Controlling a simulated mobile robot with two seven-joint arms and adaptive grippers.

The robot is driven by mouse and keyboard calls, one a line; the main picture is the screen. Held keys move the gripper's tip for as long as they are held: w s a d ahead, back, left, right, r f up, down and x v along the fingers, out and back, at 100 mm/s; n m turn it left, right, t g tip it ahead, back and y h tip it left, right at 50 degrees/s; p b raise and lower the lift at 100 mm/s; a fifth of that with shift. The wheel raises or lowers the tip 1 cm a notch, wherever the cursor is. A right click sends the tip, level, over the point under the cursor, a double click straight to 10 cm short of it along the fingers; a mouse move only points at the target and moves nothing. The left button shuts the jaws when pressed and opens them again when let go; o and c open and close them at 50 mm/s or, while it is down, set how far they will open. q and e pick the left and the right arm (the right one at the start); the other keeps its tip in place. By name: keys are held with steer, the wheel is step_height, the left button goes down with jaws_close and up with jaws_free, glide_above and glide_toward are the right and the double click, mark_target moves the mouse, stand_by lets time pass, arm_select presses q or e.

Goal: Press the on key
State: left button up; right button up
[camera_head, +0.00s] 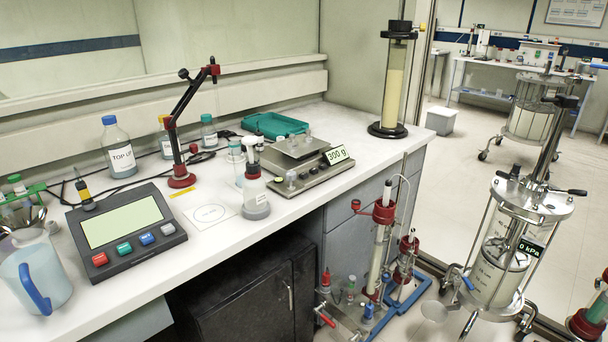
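A dark control box (136,261) lies on the left part of the white bench, tilted toward me, with a blank pale-green screen (122,221). Along its front edge is a row of keys: a red key (100,259), a green key (124,248), a blue key (146,239) and a pale grey key (168,229). The marks on the keys are too small to read, so I cannot tell which one is the on key. No key is visibly covered. Neither of my grippers shows in the view.
A jug (35,279) with a blue handle stands left of the box. A red-based jointed stand (181,181), a squeeze bottle (254,195) and a balance (302,168) reading 300 g stand to the right. A wheeled steel vessel (503,250) is at the right.

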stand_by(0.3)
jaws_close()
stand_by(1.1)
